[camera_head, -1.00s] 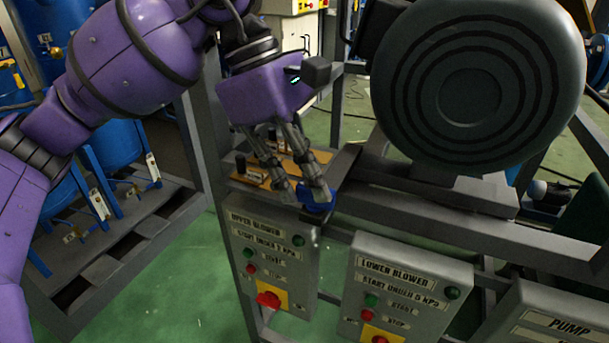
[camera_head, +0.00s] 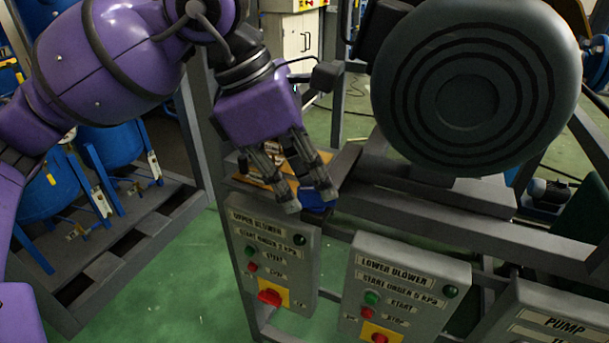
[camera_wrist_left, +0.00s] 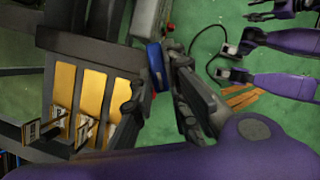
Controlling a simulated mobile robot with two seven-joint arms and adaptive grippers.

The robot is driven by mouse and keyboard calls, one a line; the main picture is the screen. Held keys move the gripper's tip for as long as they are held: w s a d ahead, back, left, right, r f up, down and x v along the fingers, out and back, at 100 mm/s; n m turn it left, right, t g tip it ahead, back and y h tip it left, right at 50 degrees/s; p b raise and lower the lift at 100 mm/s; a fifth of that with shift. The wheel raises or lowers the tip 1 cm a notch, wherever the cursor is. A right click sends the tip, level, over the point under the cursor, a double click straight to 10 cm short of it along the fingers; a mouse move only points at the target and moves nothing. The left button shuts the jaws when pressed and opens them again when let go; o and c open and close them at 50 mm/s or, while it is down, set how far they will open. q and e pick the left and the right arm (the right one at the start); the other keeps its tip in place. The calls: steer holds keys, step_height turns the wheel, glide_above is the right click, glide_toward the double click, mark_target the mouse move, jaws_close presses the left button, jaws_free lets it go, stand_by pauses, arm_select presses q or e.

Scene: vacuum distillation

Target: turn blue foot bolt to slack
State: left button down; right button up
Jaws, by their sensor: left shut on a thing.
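The blue foot bolt (camera_head: 316,203) is at the near edge of the grey frame, just above the upper blower box. My left gripper (camera_head: 308,198) reaches down from the upper left and is shut on the bolt, with one finger on each side. The fingers partly hide the bolt. In the left wrist view, the bolt's blue body (camera_wrist_left: 155,66) shows between the fingertips of the left gripper (camera_wrist_left: 156,84). Part of my right gripper (camera_wrist_left: 262,14) seems to show at the top right there, too small to judge its opening.
The upper blower box (camera_head: 270,245) and lower blower box (camera_head: 400,290) hang below the frame rail (camera_head: 440,215). A big dark round housing (camera_head: 470,95) stands right of my gripper. A yellow-orange plate (camera_head: 256,168) lies behind the fingers. Green floor shows below left.

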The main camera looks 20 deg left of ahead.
arm_select(q)
steer(key=n, duration=0.2)
steer(key=n+t+y, duration=0.1)
steer(key=n+p, duration=0.1)
steer(key=n, duration=0.1)
steer(key=shift+s+d+r+n+t, duration=0.1)
steer(key=shift+s+d+n+t, duration=0.2)
steer(key=shift+s+t, duration=0.1)
steer(key=n+y, duration=0.1)
steer(key=n, duration=0.1)
steer(key=n+y+p, duration=0.1)
steer(key=n, duration=0.1)
steer(key=d+n+t, duration=0.1)
steer(key=n, duration=0.1)
steer(key=shift+s+y, duration=0.1)
steer(key=shift+y, duration=0.3)
steer(key=n+y+p, duration=0.1)
steer(key=n, duration=0.2)
steer(key=shift+d+r+p, duration=0.1)
steer(key=shift+d+p, duration=0.05)
steer(key=shift+p, duration=0.15)
steer(key=shift+d+n+y+p, duration=0.1)
steer(key=shift+n+y+p, duration=0.2)
steer(key=shift+n+p, duration=0.4)
steer(key=shift+d+n+y+p, duration=0.1)
steer(key=shift+n+y+p, duration=0.45)
steer(key=shift+n, duration=0.65)
steer(key=shift+g, duration=0.3)
steer(key=shift+f+n+p, duration=0.2)
steer(key=shift+n+p, duration=0.1)
